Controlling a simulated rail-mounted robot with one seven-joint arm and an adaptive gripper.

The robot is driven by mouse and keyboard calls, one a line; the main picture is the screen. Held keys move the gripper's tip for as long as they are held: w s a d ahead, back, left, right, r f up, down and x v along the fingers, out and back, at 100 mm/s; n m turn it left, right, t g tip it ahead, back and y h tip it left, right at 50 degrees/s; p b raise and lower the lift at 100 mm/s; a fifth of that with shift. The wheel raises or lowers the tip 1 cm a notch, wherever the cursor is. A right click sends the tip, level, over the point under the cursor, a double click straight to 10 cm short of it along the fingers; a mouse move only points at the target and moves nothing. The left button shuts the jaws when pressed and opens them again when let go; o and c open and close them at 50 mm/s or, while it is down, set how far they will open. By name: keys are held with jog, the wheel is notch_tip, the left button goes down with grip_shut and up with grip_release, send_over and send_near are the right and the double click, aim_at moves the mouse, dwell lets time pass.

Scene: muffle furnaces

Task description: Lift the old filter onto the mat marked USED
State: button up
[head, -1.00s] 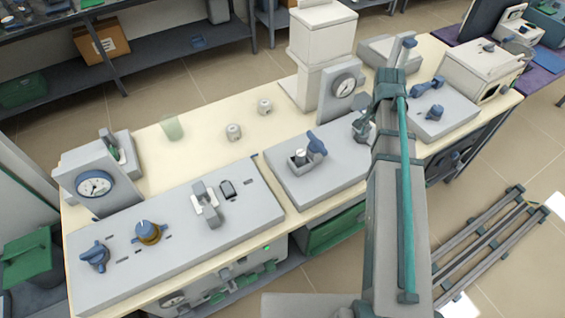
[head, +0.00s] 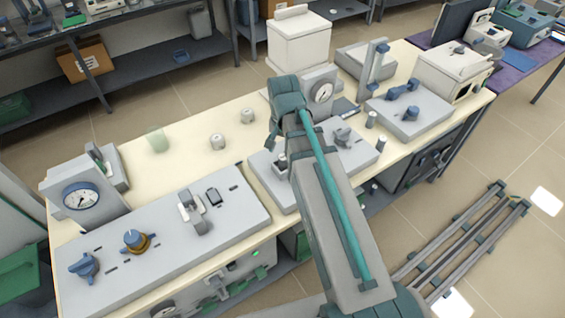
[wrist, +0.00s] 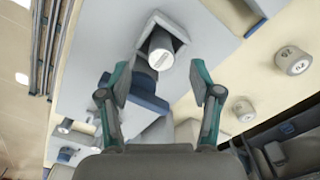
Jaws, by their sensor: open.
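A white-topped cylinder (wrist: 161,54), which looks like the old filter, sits in a square grey socket (wrist: 176,27) in the wrist view. My gripper (wrist: 163,82) is open and empty, its two fingers apart on the near side of the cylinder, not around it in the picture. In the head view the cylinder (head: 281,161) stands in the grey panel at the bench's middle, just below my wrist; my arm hides part of the panel, and the fingertips are not clear there. I cannot make out a mat marked USED in either view.
Two pale marked cylinders (head: 217,142) (head: 247,115) stand on the cream bench top behind the panel, with a faint greenish glass (head: 157,140) to their left. Bare bench lies around the marked cylinders.

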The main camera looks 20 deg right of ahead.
aim_at(283, 157)
jog(key=shift+w+f+p, duration=0.2)
jog(key=shift+f+p, duration=0.75)
jog(key=shift+f, duration=1.85)
grip_shut()
jog(key=shift+r, duration=0.15)
